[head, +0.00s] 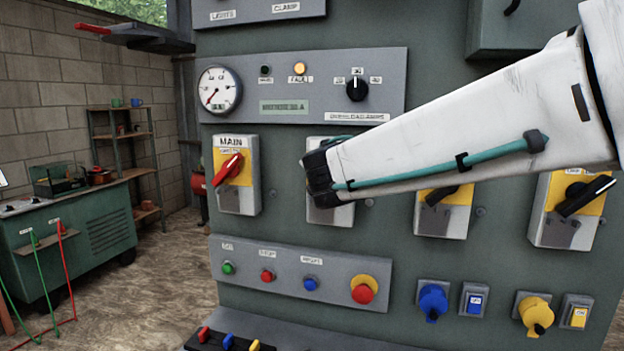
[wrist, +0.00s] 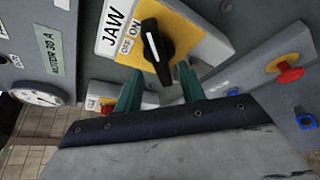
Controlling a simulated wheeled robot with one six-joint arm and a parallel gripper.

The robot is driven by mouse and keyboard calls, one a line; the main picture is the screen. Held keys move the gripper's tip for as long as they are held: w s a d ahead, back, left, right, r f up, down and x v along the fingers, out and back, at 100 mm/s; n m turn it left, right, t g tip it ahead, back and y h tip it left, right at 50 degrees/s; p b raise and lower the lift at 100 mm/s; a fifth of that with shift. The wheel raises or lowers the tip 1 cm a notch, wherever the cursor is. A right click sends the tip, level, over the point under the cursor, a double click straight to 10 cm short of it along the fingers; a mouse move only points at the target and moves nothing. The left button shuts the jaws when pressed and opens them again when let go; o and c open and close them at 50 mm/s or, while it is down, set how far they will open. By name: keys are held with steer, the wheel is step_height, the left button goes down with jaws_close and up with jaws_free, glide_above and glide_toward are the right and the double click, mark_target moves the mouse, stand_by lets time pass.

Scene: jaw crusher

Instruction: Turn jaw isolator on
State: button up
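The jaw isolator is a grey box with a yellow plate (wrist: 188,35), a JAW label and OFF and ON marks, in the wrist view. Its black handle (wrist: 157,52) has a white line, and its upper end lies beside the ON mark; I cannot tell which position it is set to. My gripper (wrist: 160,74) is open, its two teal fingers apart at either side of the handle's near end. I cannot tell whether they touch it. In the head view my arm's dark end (head: 318,178) covers most of the isolator box (head: 330,214).
The MAIN isolator (head: 238,190) with a red handle is to the left. Two more isolators with black handles (head: 440,210) (head: 570,210) are to the right. Below is a button panel with a red emergency stop (head: 364,290). A selector knob (head: 357,89) sits above.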

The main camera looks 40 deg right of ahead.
steer(key=shift+v, duration=1.65)
steer(key=s+f+m+g+y, duration=0.1)
steer(key=s+f+m+g, duration=0.6)
steer(key=s+f+m, duration=0.5)
steer(key=s+a+f+m+g+y, duration=0.4)
steer(key=s+a+m+y, duration=0.3)
steer(key=a, duration=0.6)
steer(key=shift+s+y, duration=0.3)
steer(key=shift+s, duration=0.7)
steer(key=shift+f, duration=0.15)
